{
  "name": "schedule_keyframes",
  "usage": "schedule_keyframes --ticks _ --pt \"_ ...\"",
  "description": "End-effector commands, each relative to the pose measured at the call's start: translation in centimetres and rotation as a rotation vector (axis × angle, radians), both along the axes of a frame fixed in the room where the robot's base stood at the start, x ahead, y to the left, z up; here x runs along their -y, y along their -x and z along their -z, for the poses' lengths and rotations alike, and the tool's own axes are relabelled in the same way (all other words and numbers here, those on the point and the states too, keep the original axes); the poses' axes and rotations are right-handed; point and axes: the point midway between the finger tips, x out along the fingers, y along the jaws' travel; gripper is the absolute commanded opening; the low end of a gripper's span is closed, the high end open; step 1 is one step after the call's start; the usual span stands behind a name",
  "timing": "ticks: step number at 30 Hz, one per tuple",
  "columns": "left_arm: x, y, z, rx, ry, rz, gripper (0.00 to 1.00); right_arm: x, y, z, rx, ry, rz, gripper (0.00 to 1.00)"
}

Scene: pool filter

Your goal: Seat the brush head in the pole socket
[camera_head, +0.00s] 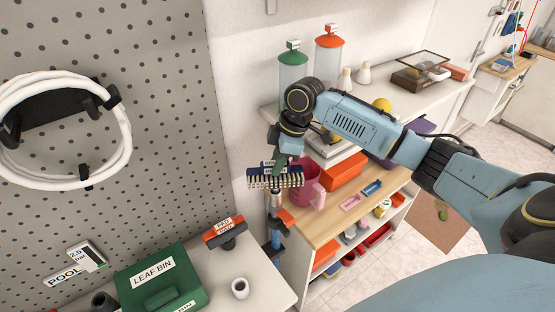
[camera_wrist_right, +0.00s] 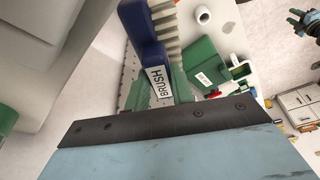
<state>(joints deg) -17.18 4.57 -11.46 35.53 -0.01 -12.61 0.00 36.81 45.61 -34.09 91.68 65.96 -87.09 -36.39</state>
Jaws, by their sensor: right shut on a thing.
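The brush head (camera_head: 276,180) is dark blue with a row of pale bristles. My left gripper is in neither view.
A pink mug (camera_head: 309,186) stands close right of the brush head on the wooden shelf unit. A pegboard (camera_head: 160,130) rises behind.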

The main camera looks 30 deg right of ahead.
Motion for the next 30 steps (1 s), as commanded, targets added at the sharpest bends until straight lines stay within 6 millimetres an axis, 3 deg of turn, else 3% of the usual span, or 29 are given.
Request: schedule_keyframes --ticks 24,25,30 --pt "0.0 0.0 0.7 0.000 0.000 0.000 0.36 0.0 0.0 1.8 0.001 -0.001 0.001 0.00" --pt "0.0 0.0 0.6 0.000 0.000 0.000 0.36 0.0 0.0 1.8 0.001 -0.001 0.001 0.27" --pt "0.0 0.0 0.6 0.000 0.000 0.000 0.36 0.0 0.0 1.7 0.001 0.000 0.000 0.49"
